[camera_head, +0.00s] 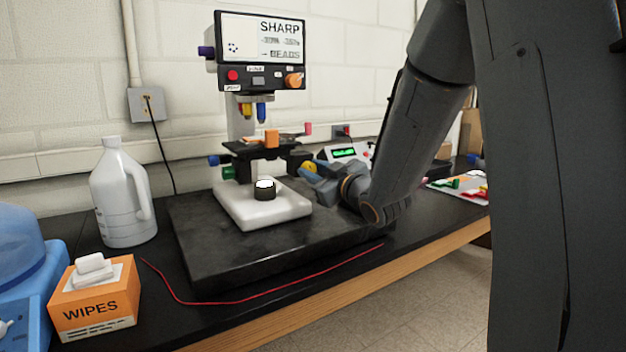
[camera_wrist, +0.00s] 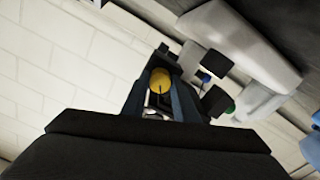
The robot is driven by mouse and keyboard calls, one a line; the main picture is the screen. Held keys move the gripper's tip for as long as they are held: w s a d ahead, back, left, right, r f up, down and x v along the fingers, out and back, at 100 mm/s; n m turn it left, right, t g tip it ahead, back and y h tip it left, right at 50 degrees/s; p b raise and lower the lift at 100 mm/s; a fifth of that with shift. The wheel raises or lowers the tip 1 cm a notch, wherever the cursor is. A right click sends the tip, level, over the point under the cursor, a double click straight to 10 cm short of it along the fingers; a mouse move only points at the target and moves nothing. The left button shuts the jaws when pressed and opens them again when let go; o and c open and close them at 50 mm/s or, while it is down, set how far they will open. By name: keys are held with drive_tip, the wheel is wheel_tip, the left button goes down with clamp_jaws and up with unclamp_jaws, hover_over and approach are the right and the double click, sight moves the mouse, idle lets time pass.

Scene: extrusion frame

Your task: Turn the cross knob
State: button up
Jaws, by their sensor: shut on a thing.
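A yellow knob (camera_head: 309,167), which I take to be the cross knob, is on the right side of the microscope-like instrument (camera_head: 262,60), by its stage. In the wrist view the yellow knob (camera_wrist: 160,79) shows its round face, with a dark line on it, between my two fingers. My gripper (camera_head: 318,178) reaches in from the right and is shut on this knob. In the wrist view my gripper (camera_wrist: 160,88) has its fingers on either side of it. The fingers and wrist hide part of the knob and its shaft.
A white block (camera_head: 290,208) with a dark round piece (camera_head: 265,188) stands on the black base slab (camera_head: 200,262). A box with a green display (camera_head: 344,152) is behind my gripper. A white jug (camera_head: 122,200), a wipes box (camera_head: 95,297) and a red cord (camera_head: 260,298) are on the bench.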

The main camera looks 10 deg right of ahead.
drive_tip(key=n+b, duration=0.7)
drive_tip(key=shift+f+n, duration=0.1)
drive_tip(key=shift+n, duration=0.3)
drive_tip(key=shift+n+b, duration=0.3)
drive_tip(key=o, duration=1.1)
drive_tip(key=shift+c, duration=0.2)
drive_tip(key=v, duration=0.7)
drive_tip(key=shift+s, duration=0.35)
